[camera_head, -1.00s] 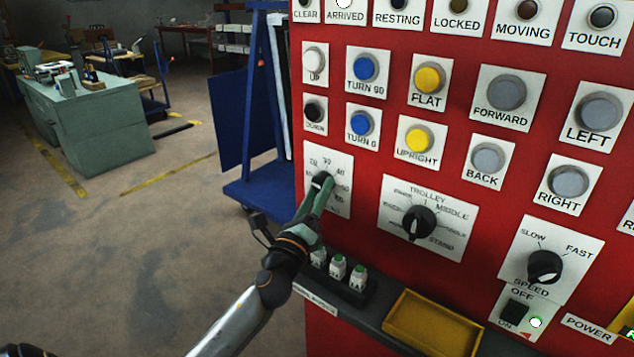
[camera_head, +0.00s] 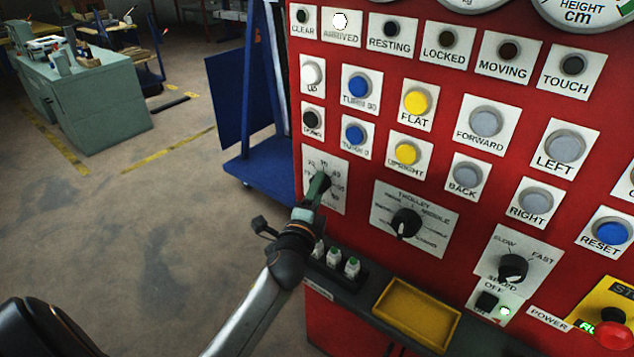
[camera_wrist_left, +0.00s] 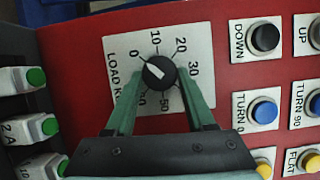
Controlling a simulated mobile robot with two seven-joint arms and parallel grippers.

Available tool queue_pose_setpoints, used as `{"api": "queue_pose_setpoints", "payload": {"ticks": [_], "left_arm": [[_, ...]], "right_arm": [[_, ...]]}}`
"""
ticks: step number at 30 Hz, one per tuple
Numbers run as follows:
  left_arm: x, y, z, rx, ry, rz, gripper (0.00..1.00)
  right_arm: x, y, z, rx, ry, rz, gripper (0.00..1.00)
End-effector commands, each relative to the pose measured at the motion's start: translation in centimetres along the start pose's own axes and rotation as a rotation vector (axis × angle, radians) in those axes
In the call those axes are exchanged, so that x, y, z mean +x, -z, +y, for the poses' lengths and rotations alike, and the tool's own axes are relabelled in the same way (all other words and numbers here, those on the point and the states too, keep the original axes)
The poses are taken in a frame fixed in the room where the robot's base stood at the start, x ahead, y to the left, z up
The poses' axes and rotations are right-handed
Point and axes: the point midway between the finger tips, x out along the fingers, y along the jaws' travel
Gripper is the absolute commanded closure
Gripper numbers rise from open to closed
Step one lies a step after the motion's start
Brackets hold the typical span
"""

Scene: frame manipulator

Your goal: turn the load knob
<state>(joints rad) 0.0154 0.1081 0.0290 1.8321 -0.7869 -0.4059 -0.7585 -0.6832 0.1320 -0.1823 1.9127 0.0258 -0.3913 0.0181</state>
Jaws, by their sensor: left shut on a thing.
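The load knob (camera_wrist_left: 159,72) is a round black dial with a white pointer mark, on a white plate (camera_wrist_left: 113,48) marked 0, 10, 20, 30 and 50. In the left wrist view its pointer is toward the 0 side. My left gripper (camera_wrist_left: 158,88) has its green fingers on either side of the knob, shut on it. In the head view the left gripper (camera_head: 318,185) reaches the load plate (camera_head: 338,172) at the red panel's left edge and hides most of the knob. My right gripper is not in view.
The trolley knob (camera_head: 406,223) and speed knob (camera_head: 513,267) lie to the right. Above are DOWN (camera_head: 312,120) and TURN 0 (camera_head: 355,134) buttons. Below, a ledge holds green-topped breakers (camera_head: 335,257) and a yellow tray (camera_head: 417,313). A red emergency button (camera_head: 613,335) is at lower right.

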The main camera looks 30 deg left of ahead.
Motion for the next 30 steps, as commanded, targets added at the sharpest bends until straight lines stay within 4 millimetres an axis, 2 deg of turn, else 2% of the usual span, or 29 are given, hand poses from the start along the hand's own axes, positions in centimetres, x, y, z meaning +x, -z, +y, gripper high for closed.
{"api": "queue_pose_setpoints", "payload": {"ticks": [6,20,21,28,30], "left_arm": [[0.00,-0.01,-0.10,-0.046,-0.019,0.000,1.00],[0.00,0.00,-0.03,-0.057,-0.023,0.000,1.00],[0.00,0.00,-0.03,-0.056,-0.023,0.000,0.41],[0.00,-0.01,-0.05,-0.054,-0.022,0.000,0.15],[0.01,-0.01,-0.05,-0.054,-0.022,0.000,0.15]], "right_arm": [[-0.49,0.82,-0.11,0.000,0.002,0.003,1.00],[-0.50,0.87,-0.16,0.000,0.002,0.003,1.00],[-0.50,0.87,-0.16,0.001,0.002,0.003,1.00],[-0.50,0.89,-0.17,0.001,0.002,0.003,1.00],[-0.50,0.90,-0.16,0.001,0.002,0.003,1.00]]}}
